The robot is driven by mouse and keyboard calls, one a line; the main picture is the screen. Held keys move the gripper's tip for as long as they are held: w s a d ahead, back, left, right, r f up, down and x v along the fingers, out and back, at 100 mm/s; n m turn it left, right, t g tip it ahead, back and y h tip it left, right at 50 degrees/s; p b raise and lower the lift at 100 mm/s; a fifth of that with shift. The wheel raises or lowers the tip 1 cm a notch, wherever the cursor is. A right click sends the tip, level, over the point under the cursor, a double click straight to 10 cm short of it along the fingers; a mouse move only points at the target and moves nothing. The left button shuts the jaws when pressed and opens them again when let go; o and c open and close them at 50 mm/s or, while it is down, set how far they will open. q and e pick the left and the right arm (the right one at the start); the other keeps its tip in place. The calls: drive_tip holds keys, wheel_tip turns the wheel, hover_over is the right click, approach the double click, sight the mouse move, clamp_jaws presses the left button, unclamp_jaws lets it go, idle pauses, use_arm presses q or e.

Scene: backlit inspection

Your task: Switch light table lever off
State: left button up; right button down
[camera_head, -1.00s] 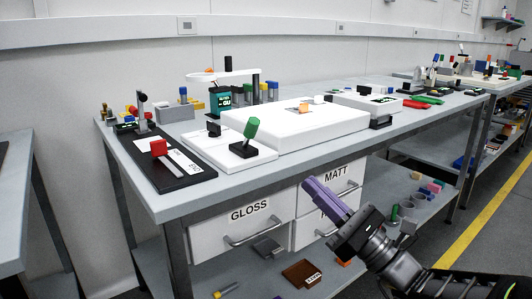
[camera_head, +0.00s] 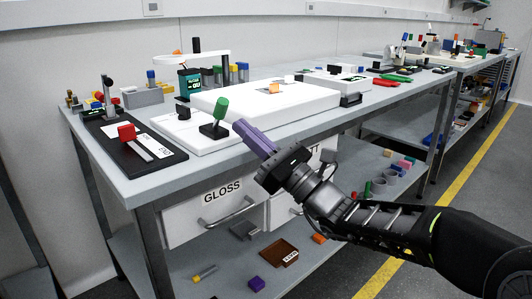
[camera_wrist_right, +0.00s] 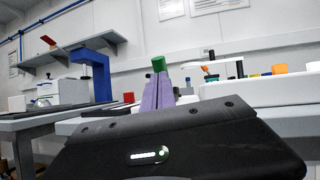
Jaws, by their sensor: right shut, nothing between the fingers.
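The light table (camera_head: 300,103) is a white slab on the grey bench. A lever with a green knob (camera_head: 221,109) stands on a black base (camera_head: 213,130) on a white plate at its front left. The lever leans slightly right in the head view. My right gripper (camera_head: 240,127) has purple fingers, shut and empty, just right of the lever and close to it. In the right wrist view the green knob (camera_wrist_right: 158,63) shows just beyond the purple fingertips (camera_wrist_right: 157,82). I cannot tell whether they touch. My left gripper is out of view.
A black plate with a red slider knob (camera_head: 126,132) lies left of the lever. A white arm on a post (camera_head: 191,61) stands behind. A lower shelf holds loose parts.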

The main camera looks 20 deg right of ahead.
sight(225, 112)
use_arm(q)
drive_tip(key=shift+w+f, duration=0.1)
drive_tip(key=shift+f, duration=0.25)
use_arm(e)
drive_tip(key=shift+x, duration=1.55)
